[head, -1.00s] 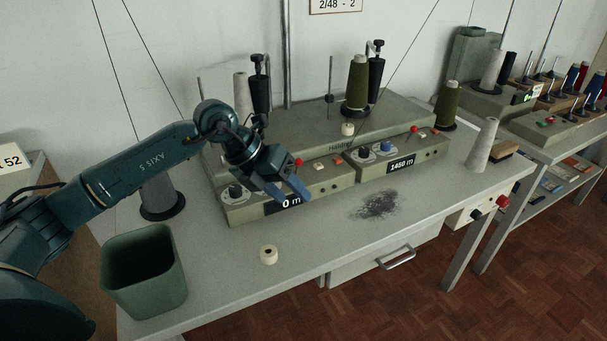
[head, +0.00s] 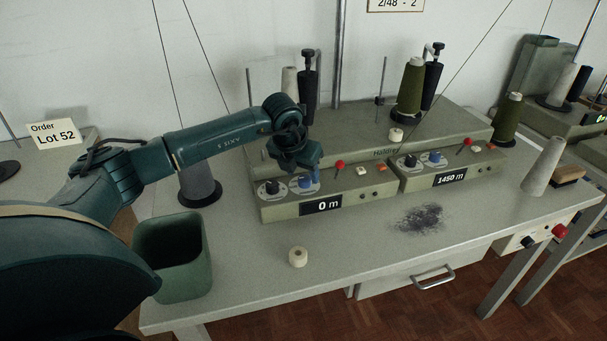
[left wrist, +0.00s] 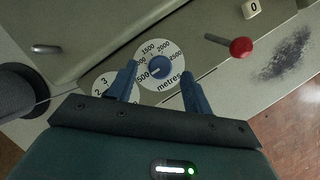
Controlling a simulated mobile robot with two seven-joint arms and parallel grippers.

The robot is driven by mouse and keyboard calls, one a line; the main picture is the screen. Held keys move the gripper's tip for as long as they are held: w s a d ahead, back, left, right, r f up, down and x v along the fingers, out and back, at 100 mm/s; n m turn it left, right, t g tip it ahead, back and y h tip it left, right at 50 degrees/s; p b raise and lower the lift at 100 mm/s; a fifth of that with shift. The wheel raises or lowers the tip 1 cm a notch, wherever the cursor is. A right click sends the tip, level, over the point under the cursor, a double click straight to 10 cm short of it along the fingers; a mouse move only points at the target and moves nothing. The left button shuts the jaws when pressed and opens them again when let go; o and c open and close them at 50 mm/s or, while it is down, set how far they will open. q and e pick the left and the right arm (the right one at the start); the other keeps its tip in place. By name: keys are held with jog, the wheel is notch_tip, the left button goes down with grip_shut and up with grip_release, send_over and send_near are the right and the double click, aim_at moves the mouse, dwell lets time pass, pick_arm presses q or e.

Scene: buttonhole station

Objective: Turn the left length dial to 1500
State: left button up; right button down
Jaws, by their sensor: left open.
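The left length dial (left wrist: 160,67) has a blue knob on a white disc marked 500 to 2500 metres. In the head view the dial (head: 304,188) is on the left unit's front, partly hidden by my left gripper. That unit's display (head: 321,205) reads 0 m. My left gripper (left wrist: 159,72) is open, with one blue finger on each side of the knob in the left wrist view; I cannot tell whether they touch it. In the head view the gripper (head: 306,176) points down over the dial.
A black-knobbed dial (head: 270,188) sits just left, and a red-balled lever (head: 340,164) just right. A green bin (head: 173,265) and a small white spool (head: 298,257) stand in front. The table front is mostly clear.

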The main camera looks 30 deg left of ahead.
pick_arm(q)
jog(key=shift+x, duration=1.05)
jog(key=c, duration=1)
